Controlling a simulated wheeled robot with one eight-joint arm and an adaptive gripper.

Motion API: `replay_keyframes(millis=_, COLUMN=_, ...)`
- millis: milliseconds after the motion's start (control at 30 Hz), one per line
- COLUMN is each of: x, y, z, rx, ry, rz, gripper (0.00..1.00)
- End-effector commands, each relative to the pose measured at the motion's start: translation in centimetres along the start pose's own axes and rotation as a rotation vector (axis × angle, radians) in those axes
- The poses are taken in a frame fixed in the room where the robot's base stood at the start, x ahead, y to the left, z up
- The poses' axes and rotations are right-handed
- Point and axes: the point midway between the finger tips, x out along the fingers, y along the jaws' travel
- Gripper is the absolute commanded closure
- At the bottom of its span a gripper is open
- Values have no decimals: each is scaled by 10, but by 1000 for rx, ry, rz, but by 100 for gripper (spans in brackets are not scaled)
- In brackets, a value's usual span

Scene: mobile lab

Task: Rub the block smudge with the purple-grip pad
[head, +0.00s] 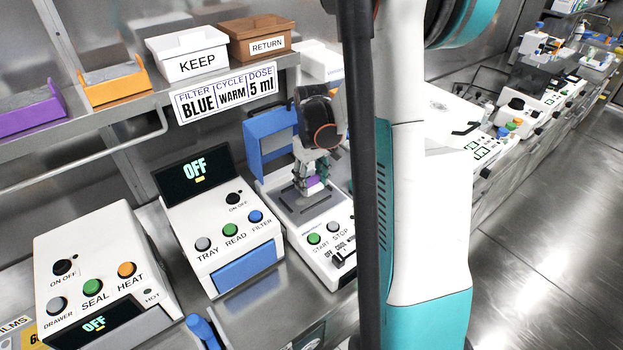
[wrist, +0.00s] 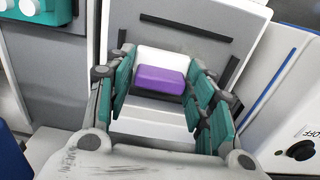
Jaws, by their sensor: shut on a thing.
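My gripper (head: 311,178) is over the block (head: 325,207), the grey plate on top of the machine with the raised blue lid (head: 270,130). It is shut on the purple-grip pad (head: 317,182), which points down at the plate; I cannot tell whether it touches. In the wrist view the purple grip and white part of the pad (wrist: 160,79) sit between the teal fingers of my gripper (wrist: 163,92). I cannot make out the smudge; the gripper and pad cover part of the plate.
The shelf above holds a KEEP bin (head: 190,45), a RETURN bin (head: 258,30), and orange (head: 118,90) and purple (head: 30,117) holders.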

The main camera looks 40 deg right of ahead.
Motion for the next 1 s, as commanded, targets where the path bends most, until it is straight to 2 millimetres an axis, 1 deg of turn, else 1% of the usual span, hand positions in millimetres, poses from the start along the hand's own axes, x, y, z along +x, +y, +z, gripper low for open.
replay_keyframes(millis=833, x=14, y=0, z=0, rx=0, ry=0, rz=0, gripper=70)
replay_keyframes(millis=1000, x=14, y=-6, z=0, rx=-1, ry=0, rz=0, gripper=70)
